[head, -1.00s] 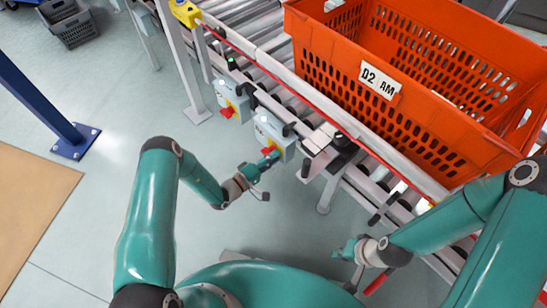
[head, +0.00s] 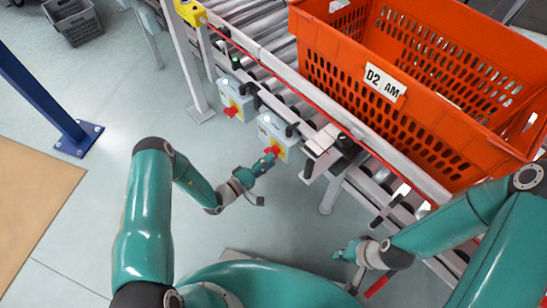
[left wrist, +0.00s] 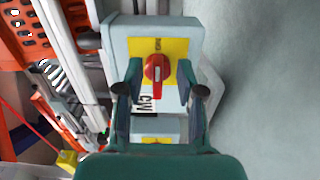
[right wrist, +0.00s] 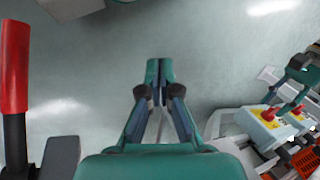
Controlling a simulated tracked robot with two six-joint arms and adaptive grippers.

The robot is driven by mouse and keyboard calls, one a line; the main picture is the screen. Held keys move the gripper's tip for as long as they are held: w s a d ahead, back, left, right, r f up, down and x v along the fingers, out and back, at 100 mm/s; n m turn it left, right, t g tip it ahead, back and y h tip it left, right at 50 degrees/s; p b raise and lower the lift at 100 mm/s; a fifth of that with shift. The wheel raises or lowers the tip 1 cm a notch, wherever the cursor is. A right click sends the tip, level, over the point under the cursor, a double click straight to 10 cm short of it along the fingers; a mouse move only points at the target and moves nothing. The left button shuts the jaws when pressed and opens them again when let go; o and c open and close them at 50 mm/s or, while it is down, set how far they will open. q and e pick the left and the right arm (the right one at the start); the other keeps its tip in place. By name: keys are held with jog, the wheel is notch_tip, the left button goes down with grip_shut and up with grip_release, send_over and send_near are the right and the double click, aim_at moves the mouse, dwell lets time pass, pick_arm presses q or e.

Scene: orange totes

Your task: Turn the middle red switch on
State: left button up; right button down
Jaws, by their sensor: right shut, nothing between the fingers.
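In the head view, a grey-blue switch box (head: 278,136) with a red knob (head: 272,150) hangs on the conveyor's side. Another such box (head: 237,99) with a red knob (head: 231,111) hangs further along. I cannot tell which is the middle one. My left gripper (head: 267,160) is at the nearer box. In the left wrist view, my open left gripper (left wrist: 160,75) has a finger on each side of the red knob (left wrist: 155,67) on its yellow plate (left wrist: 143,47). My right gripper (right wrist: 159,68) is shut and empty, away from the boxes.
An orange tote (head: 420,128) labelled D2 AM stands on the roller conveyor (head: 265,35). A blue post (head: 45,100) stands at the left, and a dark crate (head: 75,22) lies on the floor at the back left. The floor between the post and conveyor is clear.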

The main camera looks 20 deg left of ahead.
pick_arm(q)
jog(key=v, duration=0.9)
